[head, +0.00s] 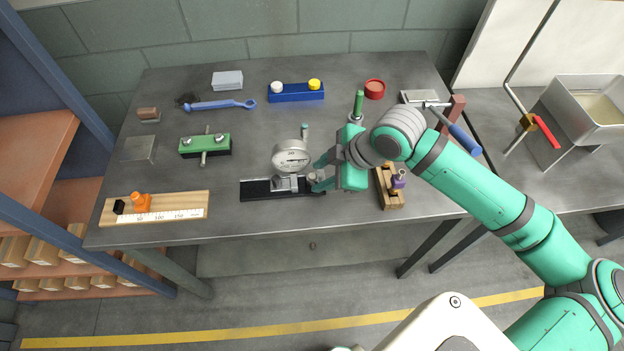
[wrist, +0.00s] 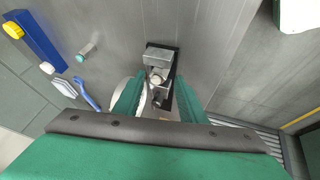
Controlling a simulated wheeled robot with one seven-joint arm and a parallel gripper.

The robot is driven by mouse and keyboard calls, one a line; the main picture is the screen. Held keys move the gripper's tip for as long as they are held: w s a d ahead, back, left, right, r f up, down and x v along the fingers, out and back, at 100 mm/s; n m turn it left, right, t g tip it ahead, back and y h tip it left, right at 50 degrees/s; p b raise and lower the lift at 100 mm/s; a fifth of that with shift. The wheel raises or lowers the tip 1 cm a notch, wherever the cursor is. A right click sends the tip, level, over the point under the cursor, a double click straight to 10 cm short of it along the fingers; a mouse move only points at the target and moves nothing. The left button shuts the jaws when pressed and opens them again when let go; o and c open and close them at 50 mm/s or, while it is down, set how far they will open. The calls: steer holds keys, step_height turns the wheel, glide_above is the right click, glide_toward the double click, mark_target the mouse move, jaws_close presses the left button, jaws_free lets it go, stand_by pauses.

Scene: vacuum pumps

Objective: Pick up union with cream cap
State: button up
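A small metal union with a cream cap (wrist: 157,77) sits at the grey clamp blocks on a black base (head: 255,190), beside a round dial gauge (head: 291,158). My gripper (head: 319,178) is at the right end of this base, close to the union. In the wrist view the two green fingers (wrist: 160,88) stand apart, one on each side of the union, with a gap showing between them. The left finger partly hides the gauge dial. In the head view the gripper mostly hides the union, and I cannot tell whether a finger touches it.
A wooden block with a purple-capped part (head: 398,180) stands just right of my gripper. A green-capped part (head: 358,104) and a teal-capped part (head: 305,130) stand behind. A blue block (head: 296,93) is at the back. The table front (head: 330,222) is clear.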

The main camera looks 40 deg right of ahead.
mark_target(315, 179)
steer(key=shift+x, duration=1.55)
jaws_close()
steer(key=shift+r, duration=0.1)
